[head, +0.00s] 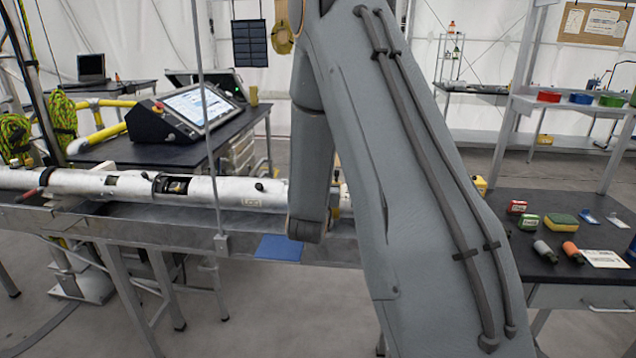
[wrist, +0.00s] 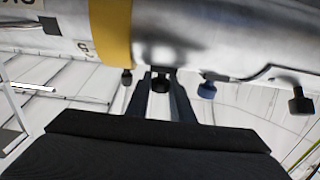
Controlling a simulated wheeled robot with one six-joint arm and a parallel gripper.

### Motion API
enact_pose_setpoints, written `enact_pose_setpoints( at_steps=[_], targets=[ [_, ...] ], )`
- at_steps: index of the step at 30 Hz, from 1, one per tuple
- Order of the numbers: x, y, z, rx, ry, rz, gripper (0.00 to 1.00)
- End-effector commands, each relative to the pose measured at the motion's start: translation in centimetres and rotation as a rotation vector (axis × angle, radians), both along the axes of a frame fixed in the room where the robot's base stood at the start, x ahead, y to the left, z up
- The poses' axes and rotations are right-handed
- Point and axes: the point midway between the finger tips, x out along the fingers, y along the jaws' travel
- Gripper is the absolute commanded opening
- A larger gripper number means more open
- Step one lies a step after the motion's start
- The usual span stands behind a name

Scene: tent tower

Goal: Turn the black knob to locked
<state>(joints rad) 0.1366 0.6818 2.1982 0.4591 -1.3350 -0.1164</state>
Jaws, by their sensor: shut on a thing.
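A long white and silver tube (head: 90,184) lies across the grey metal bench in the head view. It also fills the top of the wrist view, where it has a yellow band (wrist: 110,32). A black knob (wrist: 160,85) hangs from the tube in the wrist view, between the two fingers of my gripper (wrist: 161,80). The gripper is shut on this knob. Its marking and turn position cannot be read. In the head view my arm hides the gripper and this knob.
In the wrist view, a small black knob (wrist: 127,77) sits close left of the fingers, a blue knob (wrist: 207,90) close right, and another black knob (wrist: 300,102) farther right. The grey bench (head: 130,222) runs under the tube. A dark table (head: 560,230) with small items stands at right.

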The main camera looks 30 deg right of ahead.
Motion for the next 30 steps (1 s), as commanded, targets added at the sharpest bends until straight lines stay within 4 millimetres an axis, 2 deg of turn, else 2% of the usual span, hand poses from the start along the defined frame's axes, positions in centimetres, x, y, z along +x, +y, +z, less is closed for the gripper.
enact_pose_setpoints(
  at_steps=[18, 30],
  targets=[
    [0.34, 0.06, 0.26, 0.000, -0.012, -0.545, 0.00],
    [0.23, -0.07, 0.35, 0.000, -0.009, -0.720, 0.00]
  ],
)
